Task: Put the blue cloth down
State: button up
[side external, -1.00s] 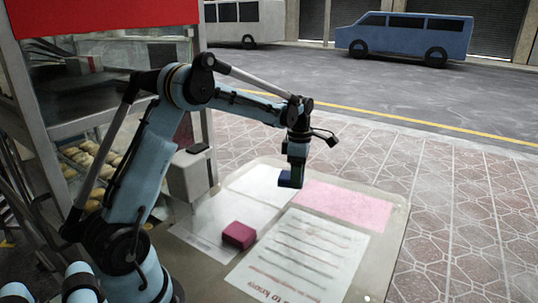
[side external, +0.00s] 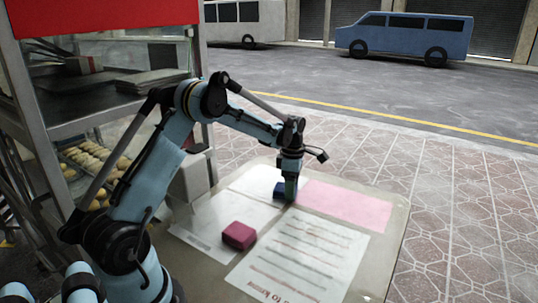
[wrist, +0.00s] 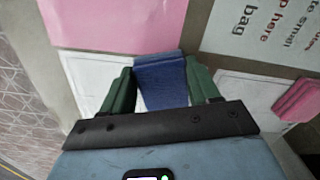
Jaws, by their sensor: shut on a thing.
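The blue cloth (side external: 280,190) is a small dark blue folded block. In the wrist view the cloth (wrist: 161,80) sits between the two green fingers of my gripper (wrist: 160,88). In the side view my gripper (side external: 289,188) points down and is shut on the cloth, low over the table (side external: 385,245), by the border of a white sheet (side external: 255,185) and a pink sheet (side external: 345,205). I cannot tell whether the cloth touches the surface.
A dark pink folded cloth (side external: 239,235) lies nearer on the table, beside a printed sheet (side external: 300,255). It also shows at the right of the wrist view (wrist: 297,100). A metal shelf unit (side external: 120,95) stands at the left. The pink sheet is bare.

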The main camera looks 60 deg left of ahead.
jog(key=o, duration=1.1)
notch_tip(320, 180, up, 11)
jog(key=s+d+r+m+t, duration=0.2)
jog(key=s+d+r+m, duration=0.1)
jog(key=d+r+m, duration=0.3)
jog(key=shift+s+d+f+m+t, duration=0.75)
jog(key=shift+s+d+m, duration=1.6)
jog(key=shift+m, duration=1.15)
jog(key=shift+s+d+f+m+t, duration=0.55)
jog(key=shift+s+d+m+t, duration=0.45)
jog(key=shift+s+d+m, duration=1.9)
jog(key=shift+s+d+f+m+t, duration=0.75)
jog(key=shift+s+d+m, duration=1)
jog(key=shift+m, duration=2.35)
jog(key=shift+s+a+r, duration=0.1)
jog(key=shift+s+a, duration=0.05)
